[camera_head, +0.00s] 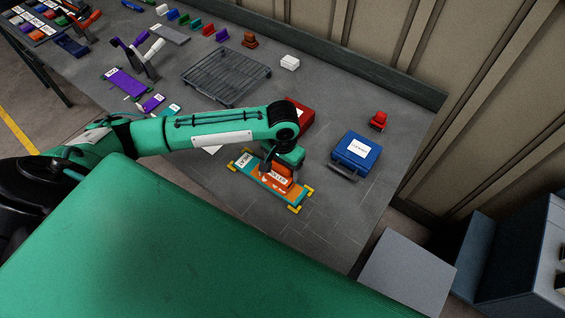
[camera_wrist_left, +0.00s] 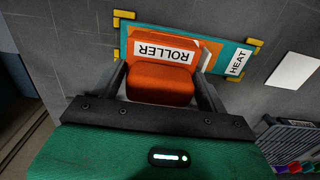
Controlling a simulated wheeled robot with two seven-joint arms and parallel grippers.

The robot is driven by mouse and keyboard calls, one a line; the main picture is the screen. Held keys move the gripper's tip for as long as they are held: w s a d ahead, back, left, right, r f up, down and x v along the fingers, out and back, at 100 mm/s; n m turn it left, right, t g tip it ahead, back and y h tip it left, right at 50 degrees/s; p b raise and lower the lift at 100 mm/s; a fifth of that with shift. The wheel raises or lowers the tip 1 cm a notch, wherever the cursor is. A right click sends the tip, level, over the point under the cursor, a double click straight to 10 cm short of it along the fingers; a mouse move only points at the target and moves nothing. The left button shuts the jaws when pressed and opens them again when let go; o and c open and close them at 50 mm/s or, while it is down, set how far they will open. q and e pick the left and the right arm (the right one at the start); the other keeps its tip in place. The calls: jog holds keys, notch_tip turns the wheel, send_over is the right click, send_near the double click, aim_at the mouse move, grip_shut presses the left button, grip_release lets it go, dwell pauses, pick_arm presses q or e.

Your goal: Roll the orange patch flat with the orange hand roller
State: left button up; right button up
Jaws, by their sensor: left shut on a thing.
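The orange hand roller (camera_head: 278,175), labelled ROLLER, is over a teal board marked HEAT (camera_head: 244,160) with yellow corner brackets. In the left wrist view the roller (camera_wrist_left: 162,78) sits between the fingers of my left gripper (camera_wrist_left: 163,92), which is shut on it. The teal board (camera_wrist_left: 238,62) shows behind the roller. Orange on the board beside the roller, seemingly the orange patch (camera_head: 264,182), is mostly covered by the roller. Whether the roller touches it I cannot tell. In the head view my left gripper (camera_head: 279,167) is above the board. My right gripper is not in view.
A blue case (camera_head: 355,149) and a red case (camera_head: 300,116) stand beyond the board. A small red object (camera_head: 378,120) and a wire rack (camera_head: 226,77) are farther back. The grey table (camera_head: 335,220) is clear to the right of the board.

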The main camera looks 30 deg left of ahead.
aim_at(282, 174)
pick_arm(q)
jog(key=shift+f, duration=0.65)
dwell(0.3)
jog(key=shift+f, duration=0.65)
jog(key=shift+f+b, duration=0.3)
jog(key=shift+f, duration=0.2)
jog(key=shift+f, duration=0.75)
jog(key=shift+r, duration=0.1)
